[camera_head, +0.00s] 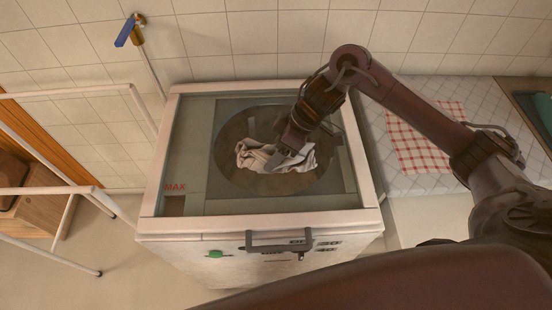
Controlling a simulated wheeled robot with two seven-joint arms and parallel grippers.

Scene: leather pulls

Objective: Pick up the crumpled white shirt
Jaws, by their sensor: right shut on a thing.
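The crumpled white shirt (255,156) lies in the round opening of a white top-loading washing machine (160,229). My right gripper (286,158) reaches down into the opening from the right and is shut on the shirt. The fingertips are partly hidden by the gripper body and the cloth folds. The shirt spreads to both sides of the gripper, and I cannot tell whether it is clear of the drum floor. My left gripper is not in view.
A tiled counter (378,108) with a red checked cloth (425,135) is at the right. A white rack (75,190) stands at the left. A tap (134,32) with a blue lever is on the wall.

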